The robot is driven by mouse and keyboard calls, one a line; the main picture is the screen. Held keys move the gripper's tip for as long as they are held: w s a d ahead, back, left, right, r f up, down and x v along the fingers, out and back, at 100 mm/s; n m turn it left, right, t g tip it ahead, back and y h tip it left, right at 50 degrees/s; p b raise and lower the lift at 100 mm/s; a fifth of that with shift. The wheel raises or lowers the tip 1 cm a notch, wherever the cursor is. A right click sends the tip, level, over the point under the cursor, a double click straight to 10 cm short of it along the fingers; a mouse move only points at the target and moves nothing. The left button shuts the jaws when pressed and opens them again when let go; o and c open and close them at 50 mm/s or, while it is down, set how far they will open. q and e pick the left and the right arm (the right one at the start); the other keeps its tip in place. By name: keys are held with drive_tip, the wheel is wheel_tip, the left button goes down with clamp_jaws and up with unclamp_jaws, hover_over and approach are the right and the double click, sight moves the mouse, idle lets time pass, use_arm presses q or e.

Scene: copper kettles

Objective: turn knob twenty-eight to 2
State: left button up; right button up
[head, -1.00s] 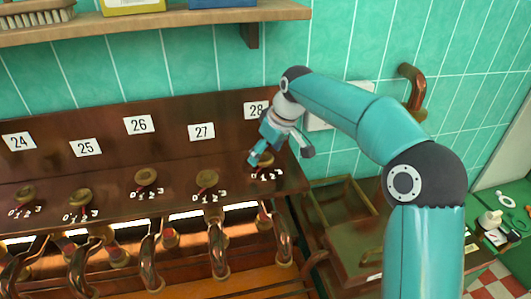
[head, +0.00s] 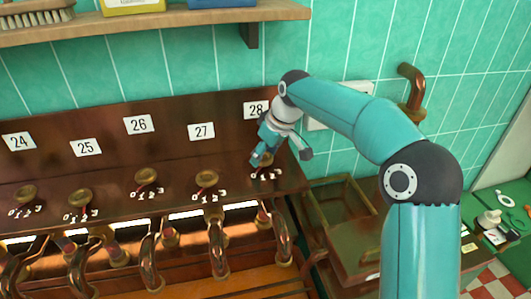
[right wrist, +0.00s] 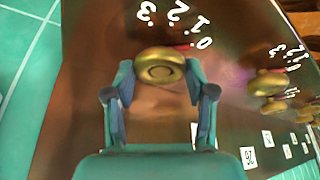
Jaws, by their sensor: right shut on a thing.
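Knob twenty-eight is a round brass knob (right wrist: 160,66) under the label 28 (head: 256,110) at the right end of the dark wooden panel. My right gripper (right wrist: 159,76) is shut on it, one finger on each side in the right wrist view. White figures 0 to 3 (right wrist: 176,20) stand beside the knob. A small red mark (right wrist: 184,47) shows at its edge, on the side towards the 0. In the head view the gripper partly covers this knob. My left gripper is not in view.
Knob twenty-seven (head: 207,179) and several similar knobs stand in a row to the left. Copper pipes (head: 217,250) curve below the panel. A shelf (head: 180,20) hangs above. A wooden box (head: 345,205) stands at the right, below a copper wall pipe (head: 414,92).

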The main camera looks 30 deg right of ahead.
drive_tip(key=shift+d+r+n+y+p, duration=0.15)
drive_tip(key=shift+n+y+p, duration=0.15)
drive_tip(key=shift+n+p, duration=0.8)
drive_tip(key=shift+n+g+y+p, duration=0.45)
drive_tip(key=shift+n+p, duration=0.3)
drive_tip(key=shift+n, duration=0.45)
drive_tip(key=n+g, duration=0.1)
drive_tip(key=n, duration=0.1)
drive_tip(key=shift+w+n+y, duration=0.1)
drive_tip(key=shift+n+y, duration=0.15)
drive_tip(key=shift+n, duration=0.15)
drive_tip(key=n+g, duration=0.1)
drive_tip(key=n, duration=0.3)
drive_tip(key=shift+w+y, duration=0.1)
drive_tip(key=shift+y, duration=0.2)
drive_tip(key=shift+g, duration=0.25)
drive_tip(key=o, duration=1.2)
drive_tip(key=shift+c, duration=0.2)
